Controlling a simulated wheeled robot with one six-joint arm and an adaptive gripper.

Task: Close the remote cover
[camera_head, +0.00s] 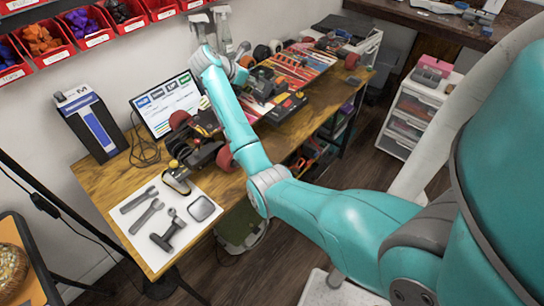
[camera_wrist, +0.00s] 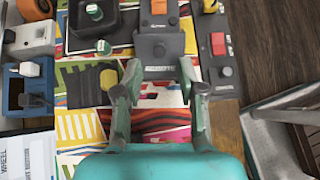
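A dark grey box (camera_wrist: 160,45), labelled what looks like "REMOTE" on its near edge, lies on the colourful sheets at the top centre of the wrist view. It has an orange part at its far end and a dark knob. I cannot make out a separate cover or whether one stands open. My gripper (camera_wrist: 160,68) is open and empty. Its two fingertips are spread either side of the box's near end, and I cannot tell whether they touch it. In the head view, the end of my gripper is hard to make out.
A second grey control box (camera_wrist: 222,50) with a red switch stands close on the right. A black joystick box (camera_wrist: 92,18) is at the upper left. A blue box (camera_wrist: 27,92) and white blocks crowd the left. A monitor (camera_head: 168,103) and tools on a white sheet (camera_head: 150,255) share the bench.

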